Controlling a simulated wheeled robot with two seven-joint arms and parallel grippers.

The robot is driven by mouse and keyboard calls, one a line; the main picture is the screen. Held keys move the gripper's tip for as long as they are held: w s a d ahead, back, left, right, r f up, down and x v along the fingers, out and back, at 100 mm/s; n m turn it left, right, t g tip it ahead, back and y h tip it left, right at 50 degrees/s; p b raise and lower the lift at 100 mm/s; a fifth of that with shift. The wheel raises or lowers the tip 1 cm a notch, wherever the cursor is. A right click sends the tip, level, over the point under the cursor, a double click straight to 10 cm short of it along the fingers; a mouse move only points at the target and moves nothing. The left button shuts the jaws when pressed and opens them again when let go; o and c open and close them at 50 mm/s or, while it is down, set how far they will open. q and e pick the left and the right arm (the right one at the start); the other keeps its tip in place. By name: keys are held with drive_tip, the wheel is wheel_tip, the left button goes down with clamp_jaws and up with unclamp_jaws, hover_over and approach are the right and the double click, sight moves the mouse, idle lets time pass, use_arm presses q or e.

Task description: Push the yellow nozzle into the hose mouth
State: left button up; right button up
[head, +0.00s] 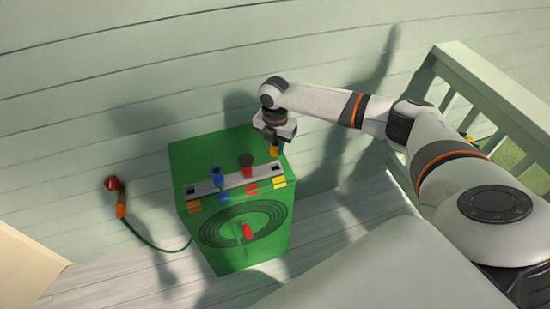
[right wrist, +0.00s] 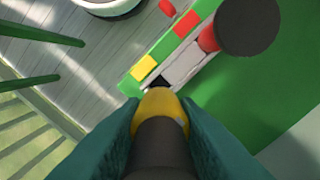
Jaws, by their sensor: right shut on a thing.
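The yellow nozzle (head: 274,150) has a dark upper part and hangs tip down at the right end of the grey rack on the green box. My right gripper (head: 275,138) is shut on its dark part from above. In the right wrist view the yellow nozzle (right wrist: 160,102) shows between the fingers, its tip near a dark square slot (right wrist: 158,82). I cannot tell whether the tip is clear of the rack. The hose end (head: 121,210) is orange, below a red piece (head: 113,184) by the wall at left; its mouth opening is not clear. My left gripper is not in view.
The grey rack (head: 205,188) on the green box (head: 187,153) also holds a blue nozzle (head: 217,176) and a red one with a dark top (head: 246,165). A green hose (head: 150,242) runs left from the box. A railing (head: 485,90) stands at right.

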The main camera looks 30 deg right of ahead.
drive_tip(key=shift+r, duration=0.25)
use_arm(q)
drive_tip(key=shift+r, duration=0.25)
